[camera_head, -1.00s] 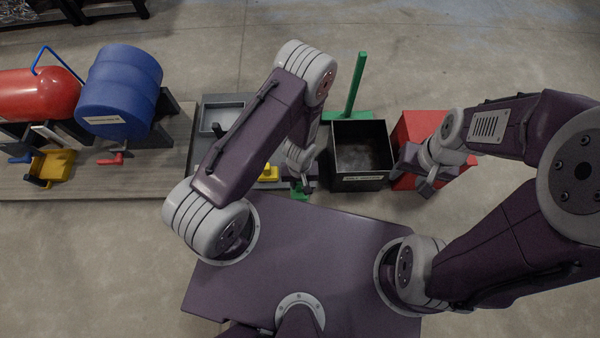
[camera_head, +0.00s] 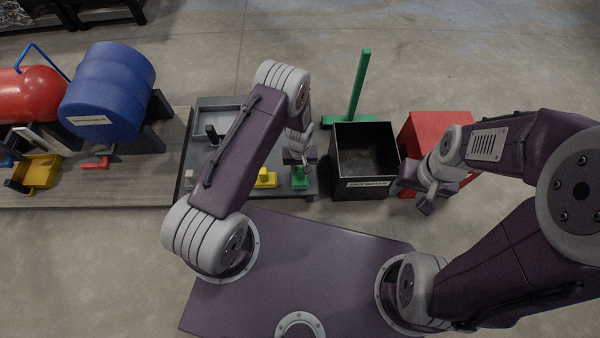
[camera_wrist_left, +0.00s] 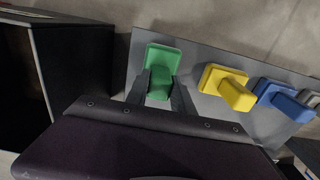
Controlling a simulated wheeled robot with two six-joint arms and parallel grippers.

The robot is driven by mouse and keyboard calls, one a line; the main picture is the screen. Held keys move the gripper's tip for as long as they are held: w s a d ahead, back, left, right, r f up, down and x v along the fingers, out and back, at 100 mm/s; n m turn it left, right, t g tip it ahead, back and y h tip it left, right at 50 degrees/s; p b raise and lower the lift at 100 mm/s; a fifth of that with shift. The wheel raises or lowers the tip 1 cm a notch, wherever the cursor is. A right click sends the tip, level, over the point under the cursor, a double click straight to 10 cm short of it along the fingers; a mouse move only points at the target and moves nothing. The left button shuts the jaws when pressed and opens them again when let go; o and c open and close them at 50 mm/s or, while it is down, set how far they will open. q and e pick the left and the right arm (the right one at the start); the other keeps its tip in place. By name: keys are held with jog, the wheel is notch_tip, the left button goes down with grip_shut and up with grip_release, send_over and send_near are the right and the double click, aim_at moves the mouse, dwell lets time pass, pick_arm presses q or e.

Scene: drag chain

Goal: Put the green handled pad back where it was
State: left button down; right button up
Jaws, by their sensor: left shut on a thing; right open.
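The green handled pad (camera_head: 300,182) is at the right end of the grey board (camera_head: 224,184). My left gripper (camera_head: 300,163) is above it and shut on its handle. In the left wrist view the green pad (camera_wrist_left: 164,56) lies flat against or just over the board, with its handle between the two fingers (camera_wrist_left: 160,86). I cannot tell whether its underside touches the board. A yellow handled pad (camera_wrist_left: 228,86) sits beside it, then a blue one (camera_wrist_left: 282,100). My right gripper (camera_head: 425,196) is open and empty in front of the red box.
A black open bin (camera_head: 364,188) stands right of the board, with a red box (camera_head: 446,128) beyond it. A green upright on a foot (camera_head: 360,88) stands behind the bin. A blue drum (camera_head: 108,92) and red tank (camera_head: 28,96) are at left. A grey tray (camera_head: 222,112) is behind my left arm.

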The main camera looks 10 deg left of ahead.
pick_arm(q)
jog(key=shift+f, duration=0.5)
jog(key=c, duration=1.1)
grip_release()
pick_arm(e)
jog(key=shift+f, duration=0.3)
pick_arm(q)
jog(key=shift+r, duration=0.15)
notch_tip(320, 180, up, 25)
jog(key=s+a+m+p, duration=0.1)
jog(key=s+a+p, duration=0.15)
jog(key=p, duration=0.55)
jog(key=s+a+r+m+t, duration=0.1)
jog(key=s+a+r+m, duration=0.1)
jog(key=s+r, duration=0.8)
jog(key=shift+s+a, duration=0.35)
jog(key=shift+a, duration=0.3)
pick_arm(e)
notch_tip(320, 180, up, 7)
jog(key=shift+r, duration=0.15)
